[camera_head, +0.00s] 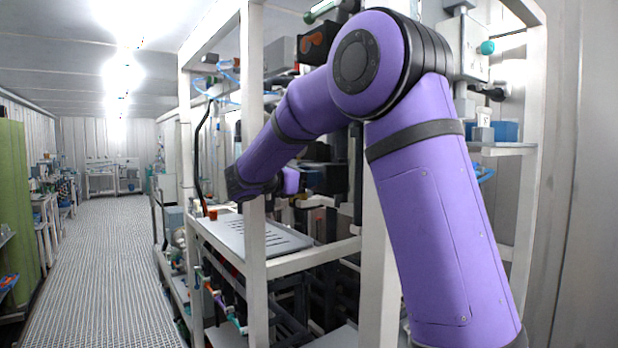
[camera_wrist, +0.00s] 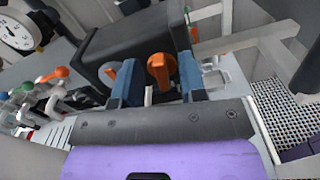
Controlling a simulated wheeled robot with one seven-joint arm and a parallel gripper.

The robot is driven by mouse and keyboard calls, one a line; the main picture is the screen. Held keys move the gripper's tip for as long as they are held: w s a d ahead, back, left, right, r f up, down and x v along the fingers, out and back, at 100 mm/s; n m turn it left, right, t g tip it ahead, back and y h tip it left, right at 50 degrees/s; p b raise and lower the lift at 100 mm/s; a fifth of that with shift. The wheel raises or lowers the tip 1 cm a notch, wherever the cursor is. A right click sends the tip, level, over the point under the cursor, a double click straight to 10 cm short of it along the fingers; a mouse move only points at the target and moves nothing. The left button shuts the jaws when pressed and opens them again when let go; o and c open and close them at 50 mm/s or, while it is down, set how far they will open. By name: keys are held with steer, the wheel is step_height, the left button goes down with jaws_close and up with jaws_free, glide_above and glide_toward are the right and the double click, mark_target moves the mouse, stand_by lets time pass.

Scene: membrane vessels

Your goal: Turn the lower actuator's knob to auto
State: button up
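The black actuator box (camera_wrist: 135,42) fills the upper middle of the wrist view. An orange knob (camera_wrist: 160,68) and a grey knob with an orange mark (camera_wrist: 112,72) sit side by side on its near face. My gripper (camera_wrist: 158,64) is open, with its two blue fingers apart. The orange knob appears between the fingers, and the grey knob lies outside the left finger. I cannot tell whether a finger touches the orange knob. Knob labels are not readable. In the head view, my gripper is largely hidden behind a white post, and its fingers do not show.
A second box with red-orange knobs (camera_head: 316,42) is higher on the rack. White frame posts (camera_head: 254,150) stand close to my arm. A slotted grey panel (camera_head: 245,240) lies below it. A dial gauge (camera_wrist: 18,32) and small coloured valves (camera_wrist: 58,76) are at left. The left aisle is clear.

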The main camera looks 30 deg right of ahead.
steer(key=shift+d, duration=0.15)
jaws_close()
steer(key=shift+m, duration=0.4)
steer(key=shift+s+f+m, duration=0.15)
steer(key=shift+f+m, duration=0.05)
steer(key=shift+m, duration=2.35)
steer(key=shift+s+f+m, duration=0.15)
steer(key=shift+m, duration=2.35)
steer(key=shift+s+f+m, duration=0.15)
steer(key=shift+f+m, duration=0.05)
steer(key=shift+m, duration=2.35)
